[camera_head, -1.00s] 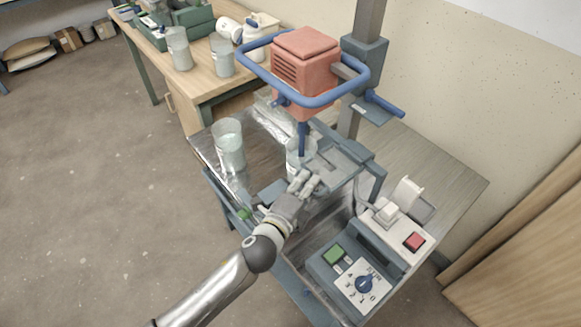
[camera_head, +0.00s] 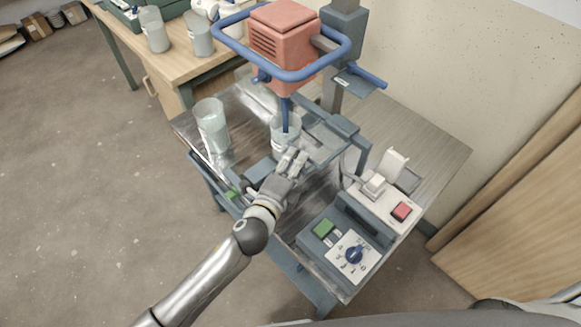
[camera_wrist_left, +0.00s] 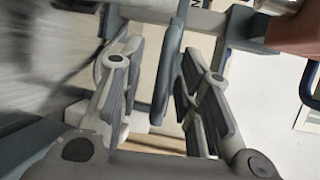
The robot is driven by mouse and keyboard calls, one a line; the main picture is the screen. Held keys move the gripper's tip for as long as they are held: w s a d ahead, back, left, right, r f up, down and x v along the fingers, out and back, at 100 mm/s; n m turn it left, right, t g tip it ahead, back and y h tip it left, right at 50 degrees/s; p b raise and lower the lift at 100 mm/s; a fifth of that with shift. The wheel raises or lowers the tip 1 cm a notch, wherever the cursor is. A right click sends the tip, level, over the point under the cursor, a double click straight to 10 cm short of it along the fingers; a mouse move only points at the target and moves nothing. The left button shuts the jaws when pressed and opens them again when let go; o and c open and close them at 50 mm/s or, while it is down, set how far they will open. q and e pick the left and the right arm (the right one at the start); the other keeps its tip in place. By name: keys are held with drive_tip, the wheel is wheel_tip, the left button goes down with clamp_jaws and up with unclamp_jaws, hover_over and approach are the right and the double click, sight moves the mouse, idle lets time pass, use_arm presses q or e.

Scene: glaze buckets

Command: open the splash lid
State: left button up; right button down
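The splash lid looks like the grey framed panel (camera_head: 328,140) beside the mixing bucket (camera_head: 284,142), under the red mixer head; it seems to lie low, though its exact tilt is unclear. My left gripper (camera_head: 292,162) is at the front of the bucket and the panel's near side. In the left wrist view, my left gripper (camera_wrist_left: 160,80) is open, with a dark grey bar (camera_wrist_left: 170,75) between its fingers. The bar is nearer the right finger; contact cannot be told. My right gripper is out of view.
The red mixer head (camera_head: 284,45) with its blue ring guard (camera_head: 300,74) hangs above the work area. A clear bucket (camera_head: 212,130) stands to the left on the metal bench. A control box (camera_head: 340,250) with a knob is at the front right. A wooden table (camera_head: 180,75) stands behind.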

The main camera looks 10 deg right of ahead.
use_arm(q)
drive_tip(key=v, duration=1.2)
drive_tip(key=shift+f, duration=0.1)
drive_tip(key=s+a+f+n+g+y, duration=0.1)
drive_tip(key=a+f+n+g+y, duration=0.3)
drive_tip(key=f, duration=0.6)
drive_tip(key=s+a+f+n, duration=0.1)
drive_tip(key=a+f+n, duration=0.2)
drive_tip(key=a+f, duration=0.55)
drive_tip(key=s+a+f+n+g+y, duration=0.1)
drive_tip(key=s+a+f+n+y, duration=0.15)
drive_tip(key=f, duration=0.95)
drive_tip(key=s+a+f+n+g, duration=0.2)
drive_tip(key=s+f, duration=0.4)
drive_tip(key=s, duration=0.3)
drive_tip(key=s+a+f+n+g+y, duration=0.1)
drive_tip(key=s+a+f+n+g, duration=0.2)
drive_tip(key=s+f+n, duration=0.3)
drive_tip(key=s+a+f+n+g, duration=0.2)
drive_tip(key=s+a+f+n, duration=0.2)
drive_tip(key=s, duration=1)
wheel_tip(320, 180, down, 3)
drive_tip(key=shift+a+r+n+g+y, duration=0.1)
drive_tip(key=shift+a+n+g+y, duration=0.25)
drive_tip(key=shift+n, duration=0.3)
